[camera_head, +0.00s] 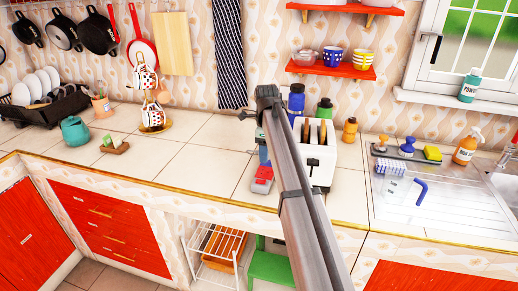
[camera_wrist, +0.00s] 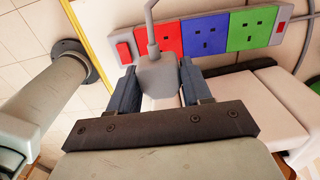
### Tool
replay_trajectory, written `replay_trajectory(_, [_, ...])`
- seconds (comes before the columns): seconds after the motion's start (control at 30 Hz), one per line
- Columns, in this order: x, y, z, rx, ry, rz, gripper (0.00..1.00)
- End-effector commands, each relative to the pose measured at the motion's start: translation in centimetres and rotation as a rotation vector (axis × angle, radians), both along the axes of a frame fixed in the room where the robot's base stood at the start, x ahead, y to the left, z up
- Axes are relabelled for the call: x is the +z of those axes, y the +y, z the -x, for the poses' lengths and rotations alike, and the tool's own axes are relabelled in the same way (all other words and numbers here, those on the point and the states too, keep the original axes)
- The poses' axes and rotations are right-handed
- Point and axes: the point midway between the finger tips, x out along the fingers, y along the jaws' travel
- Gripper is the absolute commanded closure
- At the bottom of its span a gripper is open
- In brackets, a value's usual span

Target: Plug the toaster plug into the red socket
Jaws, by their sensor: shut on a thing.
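In the wrist view, my gripper (camera_wrist: 160,74) is shut on a grey plug (camera_wrist: 158,80), with one blue-grey finger on each side. The plug's grey cable (camera_wrist: 151,30) runs up out of the frame. Beyond the plug is a socket strip with a red socket (camera_wrist: 170,38), a blue socket (camera_wrist: 206,38) and a green socket (camera_wrist: 252,30). The plug overlaps the red socket's near edge; contact cannot be told. The plug's pins are hidden.
A red switch (camera_wrist: 124,50) sits at the strip's left end. Bottles, including a dark blue one (camera_head: 296,100), stand behind the toaster. The counter further left is mostly clear.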

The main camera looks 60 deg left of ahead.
Motion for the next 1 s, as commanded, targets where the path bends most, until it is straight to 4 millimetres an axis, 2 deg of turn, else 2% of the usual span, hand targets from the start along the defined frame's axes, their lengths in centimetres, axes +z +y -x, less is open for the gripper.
replay_trajectory(0.47, [-0.5,0.0,0.0,0.000,0.000,0.000,0.82])
replay_trajectory(1.0, [-4.2,0.0,0.0,0.000,0.001,0.001,0.82])
